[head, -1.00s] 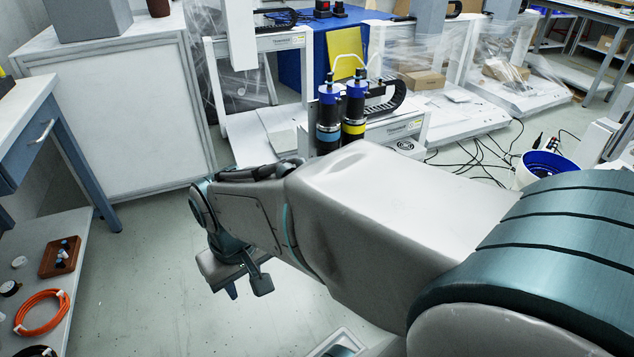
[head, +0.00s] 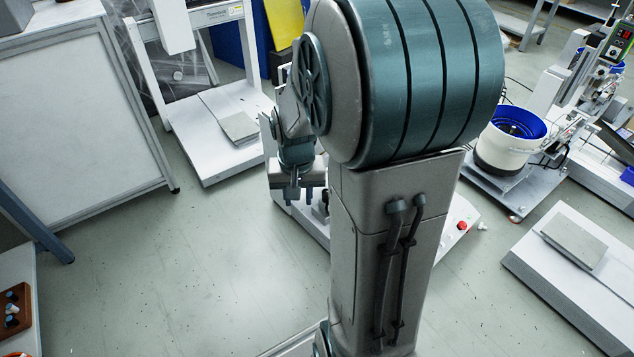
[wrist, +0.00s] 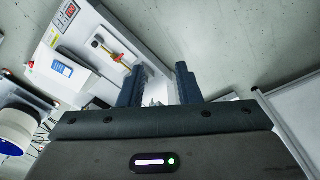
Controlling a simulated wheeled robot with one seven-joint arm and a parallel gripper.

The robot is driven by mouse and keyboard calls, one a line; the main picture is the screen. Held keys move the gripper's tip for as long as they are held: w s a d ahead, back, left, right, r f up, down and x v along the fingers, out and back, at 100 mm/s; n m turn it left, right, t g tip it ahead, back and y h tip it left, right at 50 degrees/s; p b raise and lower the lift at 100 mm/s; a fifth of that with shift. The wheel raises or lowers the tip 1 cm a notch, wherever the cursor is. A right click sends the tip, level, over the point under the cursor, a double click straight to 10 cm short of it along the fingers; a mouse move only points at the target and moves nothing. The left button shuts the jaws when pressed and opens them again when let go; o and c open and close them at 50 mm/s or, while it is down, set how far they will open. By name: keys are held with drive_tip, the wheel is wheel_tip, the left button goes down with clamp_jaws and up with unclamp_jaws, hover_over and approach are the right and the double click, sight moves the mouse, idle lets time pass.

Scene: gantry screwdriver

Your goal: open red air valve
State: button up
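A small red part (head: 462,226), which looks like the red valve, sits at the right end of a white machine base (head: 450,240), beside a small metal fitting. In the wrist view a red part with some yellow (wrist: 117,58) shows on the white machine, left of the fingers; I cannot tell its handle position. My gripper (head: 298,194) points down at the left of that machine, partly behind my arm. In the wrist view my gripper (wrist: 159,88) has its two dark fingers apart, with nothing seen held. My arm hides most of the machine.
A white gantry frame (head: 139,52) stands at the back left, near a white cabinet (head: 75,120). A white bowl feeder with blue rim (head: 500,155) and a white base plate (head: 560,290) are at the right. Grey floor (head: 190,270) is clear at front left.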

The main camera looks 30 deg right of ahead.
drive_tip(key=w+d+f+m+t+p, duration=0.1)
drive_tip(key=w+d+f+m, duration=0.3)
drive_tip(key=d+f, duration=0.7)
drive_tip(key=w+d+f+m+p, duration=0.1)
drive_tip(key=d+f+m, duration=0.6)
drive_tip(key=d+f, duration=0.4)
drive_tip(key=shift+y, duration=0.4)
drive_tip(key=w+f+b, duration=0.1)
drive_tip(key=f+b, duration=0.1)
drive_tip(key=f, duration=0.2)
drive_tip(key=f+b, duration=0.2)
drive_tip(key=f, duration=0.3)
drive_tip(key=w+f+b, duration=0.1)
drive_tip(key=f+b, duration=0.1)
drive_tip(key=f, duration=0.2)
drive_tip(key=shift+w+a+f+b, duration=0.1)
drive_tip(key=shift+w+f+b, duration=0.2)
clamp_jaws()
